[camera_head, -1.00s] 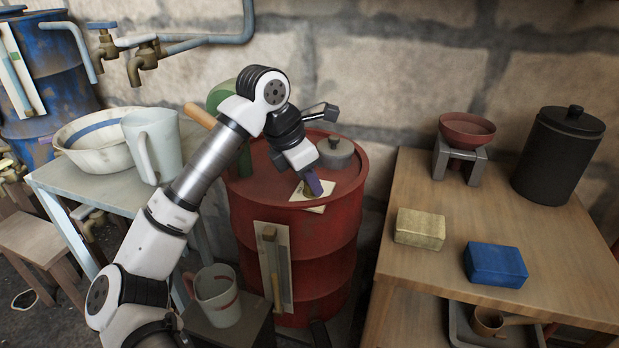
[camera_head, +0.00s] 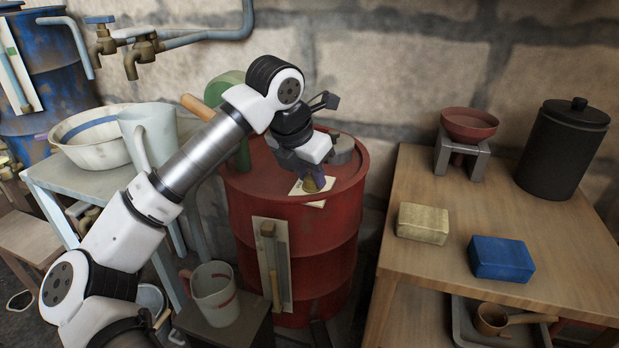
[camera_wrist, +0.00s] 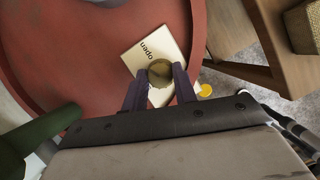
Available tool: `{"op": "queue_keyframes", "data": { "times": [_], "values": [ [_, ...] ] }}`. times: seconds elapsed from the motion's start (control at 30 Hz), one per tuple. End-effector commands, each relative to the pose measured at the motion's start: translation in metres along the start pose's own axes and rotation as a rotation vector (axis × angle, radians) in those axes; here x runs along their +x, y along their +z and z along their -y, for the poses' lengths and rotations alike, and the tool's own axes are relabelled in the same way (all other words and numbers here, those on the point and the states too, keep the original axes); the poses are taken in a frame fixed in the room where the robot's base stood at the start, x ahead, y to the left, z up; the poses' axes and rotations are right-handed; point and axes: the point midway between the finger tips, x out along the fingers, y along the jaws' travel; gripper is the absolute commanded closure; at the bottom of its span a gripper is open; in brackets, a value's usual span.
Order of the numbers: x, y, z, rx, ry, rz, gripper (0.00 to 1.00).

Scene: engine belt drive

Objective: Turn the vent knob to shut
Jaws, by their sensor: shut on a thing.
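The vent knob (camera_wrist: 160,72) is a small round brass-coloured knob on top of the red drum (camera_head: 290,240). A cream card (camera_wrist: 150,48) lies under it; the word "open" shows on the card, upside down in the wrist view. My gripper (camera_wrist: 161,76) has its two purple fingers on either side of the knob and is shut on it. In the head view my gripper (camera_head: 314,183) points down onto the drum top and covers most of the knob. Any "shut" mark on the card is hidden or not readable.
A green part with a wooden handle (camera_head: 198,106) rises at the drum's left. A wooden table (camera_head: 550,240) stands to the right, a table with a jug (camera_head: 150,135) to the left.

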Motion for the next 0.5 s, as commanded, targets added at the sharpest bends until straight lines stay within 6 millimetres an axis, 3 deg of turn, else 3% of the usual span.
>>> {"op": "queue_keyframes", "data": {
  "times": [0.5],
  "values": [
    [0.0028,-0.0004,0.0027,-0.45,0.194,-0.001,0.95]
  ]
}}
